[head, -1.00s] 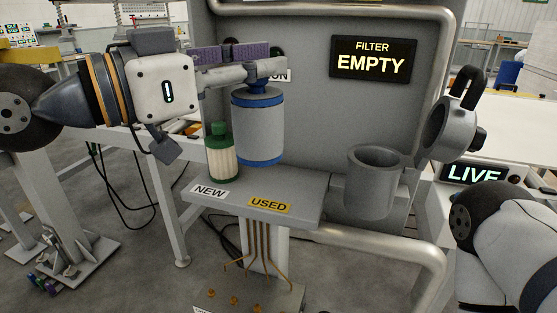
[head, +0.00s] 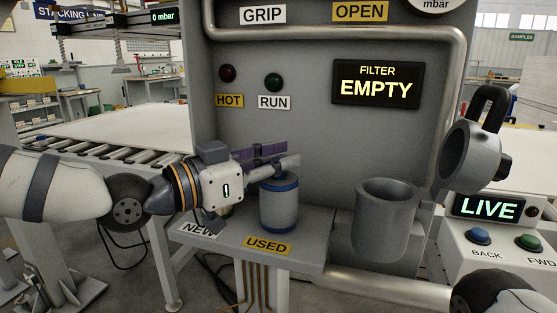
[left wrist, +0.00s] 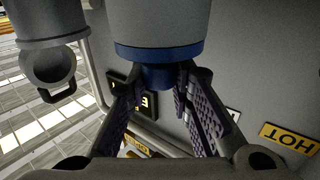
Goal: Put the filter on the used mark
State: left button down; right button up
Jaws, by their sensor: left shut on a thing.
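A grey cylindrical filter with blue end bands (head: 279,208) is upright over the shelf, just behind the yellow USED mark (head: 268,246). I cannot tell whether its base touches the shelf. My left gripper (head: 282,172) is shut on the filter's top knob. The left wrist view shows my fingers (left wrist: 160,80) on both sides of the blue knob below the grey filter body (left wrist: 158,22). A second filter, green and cream in the earlier view, is almost fully hidden behind my left gripper above the NEW mark (head: 197,230). My right gripper is out of view.
The grey shelf (head: 305,235) carries both marks. The open grey filter housing (head: 386,222) stands to its right, empty by the sign (head: 376,83). Its round lid (head: 468,157) is swung up at the right. A control box with buttons (head: 490,245) is at far right.

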pick_arm(q)
jog(key=shift+f, duration=0.15)
jog(key=c, duration=1.4)
grip_release()
jog(key=shift+a+r, duration=0.1)
jog(key=shift+r, duration=0.1)
jog(key=v, duration=1.1)
jog(key=shift+s+a, duration=0.3)
